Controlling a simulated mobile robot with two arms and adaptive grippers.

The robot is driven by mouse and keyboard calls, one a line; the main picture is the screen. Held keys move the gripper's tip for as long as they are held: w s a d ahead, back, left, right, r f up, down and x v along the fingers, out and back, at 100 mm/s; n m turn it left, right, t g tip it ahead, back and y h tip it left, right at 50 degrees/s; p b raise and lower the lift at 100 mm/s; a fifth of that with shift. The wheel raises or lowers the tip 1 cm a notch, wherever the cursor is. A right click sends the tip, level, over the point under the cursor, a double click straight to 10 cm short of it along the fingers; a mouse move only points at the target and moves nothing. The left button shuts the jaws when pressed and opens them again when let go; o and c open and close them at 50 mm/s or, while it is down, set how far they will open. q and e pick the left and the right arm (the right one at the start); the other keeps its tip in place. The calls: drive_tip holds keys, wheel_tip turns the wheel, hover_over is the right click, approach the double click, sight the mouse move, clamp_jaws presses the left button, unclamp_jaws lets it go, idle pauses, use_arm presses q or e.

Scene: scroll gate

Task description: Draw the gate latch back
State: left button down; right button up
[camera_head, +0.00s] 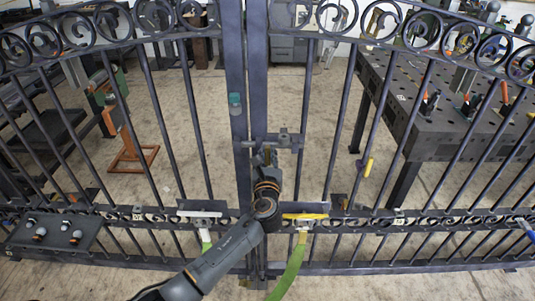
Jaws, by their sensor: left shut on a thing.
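A dark scroll gate of two leaves fills the view, with its two middle posts (257,75) side by side. The gate latch (286,141) is a dark horizontal bolt assembly at mid height across these posts, with a small upright piece at its right part. My left arm comes in from the bottom left, and my left gripper (267,156) is at the latch, just below the bolt. It is shut on a part of the latch; its fingertips are small and dark against the posts, so the exact contact is hard to see. My right gripper is not in view.
A teal item (235,103) sits on the left post. A white-handled item (200,213) and a yellow-handled item (304,216) with green strips hang at the lower rail. A dark shelf (30,236) is at lower left. A worktable (440,100) stands behind the gate.

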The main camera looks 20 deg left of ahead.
sight(290, 144)
use_arm(q)
drive_tip(key=d, duration=0.2)
drive_tip(key=w+d, duration=0.1)
drive_tip(key=d, duration=0.3)
drive_tip(key=shift+w+d, duration=0.15)
drive_tip(key=shift+w, duration=0.2)
drive_tip(key=c, duration=1.4)
unclamp_jaws()
drive_tip(key=shift+o, duration=0.6)
drive_tip(key=shift+w+d, duration=0.1)
